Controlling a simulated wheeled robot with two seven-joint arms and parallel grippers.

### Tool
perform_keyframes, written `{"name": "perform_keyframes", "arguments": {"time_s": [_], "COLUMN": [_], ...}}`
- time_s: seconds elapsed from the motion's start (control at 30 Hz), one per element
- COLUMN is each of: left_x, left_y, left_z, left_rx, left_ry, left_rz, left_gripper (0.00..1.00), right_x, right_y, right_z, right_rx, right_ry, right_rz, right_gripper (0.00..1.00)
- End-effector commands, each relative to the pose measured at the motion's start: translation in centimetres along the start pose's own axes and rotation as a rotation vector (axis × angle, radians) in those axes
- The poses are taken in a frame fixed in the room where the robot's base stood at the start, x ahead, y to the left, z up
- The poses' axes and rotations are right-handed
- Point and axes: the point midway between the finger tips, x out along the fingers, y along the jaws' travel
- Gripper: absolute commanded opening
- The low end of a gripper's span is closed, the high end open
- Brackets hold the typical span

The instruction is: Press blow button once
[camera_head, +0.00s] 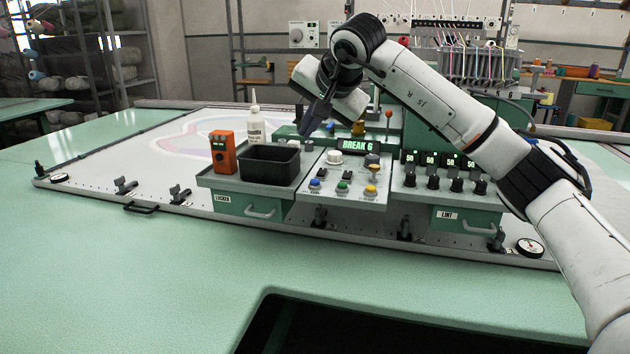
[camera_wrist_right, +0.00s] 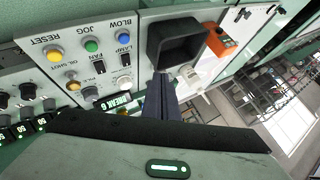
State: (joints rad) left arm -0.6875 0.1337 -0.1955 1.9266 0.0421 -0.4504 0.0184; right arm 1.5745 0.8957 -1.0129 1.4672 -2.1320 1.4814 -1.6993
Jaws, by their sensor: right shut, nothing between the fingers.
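The blow button is the blue dome (camera_head: 315,184) at the left end of the button row on the sloped control panel (camera_head: 330,200). In the right wrist view the same blue button (camera_wrist_right: 120,31) sits beside the label BLOW. My right gripper (camera_head: 307,130) is shut and empty, with its dark fingers pointing down above the back of the panel, apart from the blue button. In the right wrist view its closed fingers (camera_wrist_right: 161,78) show near the black bin's edge, with the button off to the upper left. My left gripper is not in view.
A green button (camera_head: 342,187) and a yellow button (camera_head: 371,191) stand right of the blue one. The display (camera_head: 358,145) reads BREAK 6. A black bin (camera_head: 270,164), an orange device (camera_head: 223,152) and a white bottle (camera_head: 254,124) stand left. Black knobs (camera_head: 455,184) lie right.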

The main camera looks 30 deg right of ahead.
Motion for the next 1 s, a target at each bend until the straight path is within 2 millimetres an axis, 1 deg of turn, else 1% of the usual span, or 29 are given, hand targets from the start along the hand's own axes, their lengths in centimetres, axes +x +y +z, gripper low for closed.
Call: {"name": "perform_keyframes", "arguments": {"time_s": [0.03, 0.17, 0.57, 0.77, 1.0], "left_x": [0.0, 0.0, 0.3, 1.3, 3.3], "left_y": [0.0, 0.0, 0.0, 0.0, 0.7], "left_z": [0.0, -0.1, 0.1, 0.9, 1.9], "left_rx": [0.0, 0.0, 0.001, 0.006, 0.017], "left_ry": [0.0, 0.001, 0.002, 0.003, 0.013], "left_rz": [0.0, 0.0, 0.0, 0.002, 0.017], "left_gripper": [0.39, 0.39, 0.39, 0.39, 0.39], "right_x": [-0.3, -0.6, -0.4, 0.7, 3.1], "right_y": [0.5, 1.0, 1.1, 1.9, 3.8], "right_z": [-0.9, -1.7, -1.4, -0.6, 1.0], "right_rx": [-0.004, -0.008, -0.008, -0.008, -0.008], "right_ry": [0.019, 0.038, 0.036, 0.035, 0.035], "right_rz": [0.018, 0.041, 0.038, 0.038, 0.037], "right_gripper": [0.0, 0.0, 0.0, 0.0, 0.0]}}
